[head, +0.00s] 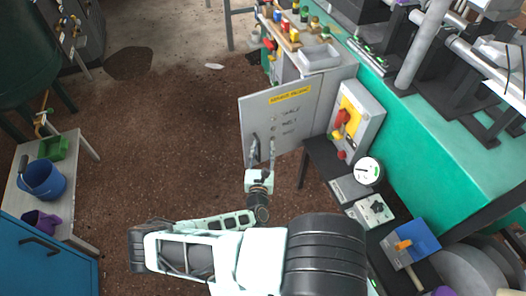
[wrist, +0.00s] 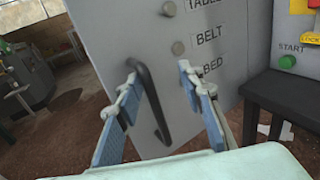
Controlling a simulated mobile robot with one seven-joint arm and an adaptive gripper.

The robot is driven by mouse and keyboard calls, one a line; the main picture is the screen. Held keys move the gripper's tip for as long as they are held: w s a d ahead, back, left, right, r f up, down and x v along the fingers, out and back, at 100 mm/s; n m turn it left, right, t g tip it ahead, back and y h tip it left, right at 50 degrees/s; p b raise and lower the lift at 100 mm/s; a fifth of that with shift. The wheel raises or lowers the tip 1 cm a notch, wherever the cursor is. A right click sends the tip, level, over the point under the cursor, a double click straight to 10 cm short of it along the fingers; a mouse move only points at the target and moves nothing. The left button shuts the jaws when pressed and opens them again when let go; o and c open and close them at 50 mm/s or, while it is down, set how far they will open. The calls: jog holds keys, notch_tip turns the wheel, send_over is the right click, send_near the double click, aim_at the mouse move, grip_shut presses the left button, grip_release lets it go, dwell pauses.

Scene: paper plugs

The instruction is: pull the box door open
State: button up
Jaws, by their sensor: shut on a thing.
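The grey box door (head: 297,125) stands upright in the head view, with a yellow label (head: 290,94) along its top and several small round fittings on its face. In the wrist view the door (wrist: 222,75) carries the words BELT and BED. A black bar handle (wrist: 152,105) is on the door's left part. My gripper (head: 262,152) is at the door's lower left.
A grey control box (head: 365,108) with a red switch is right of the door. A dark bench (head: 318,152) with a gauge (head: 368,171) runs below it. A green machine (head: 430,130) fills the right side. The brown floor (head: 170,140) left of the door is clear.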

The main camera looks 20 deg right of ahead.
notch_tip(320, 180, up, 8)
jog(key=shift+d, duration=0.15)
jog(key=shift+w, duration=0.1)
jog(key=shift+c, duration=0.2)
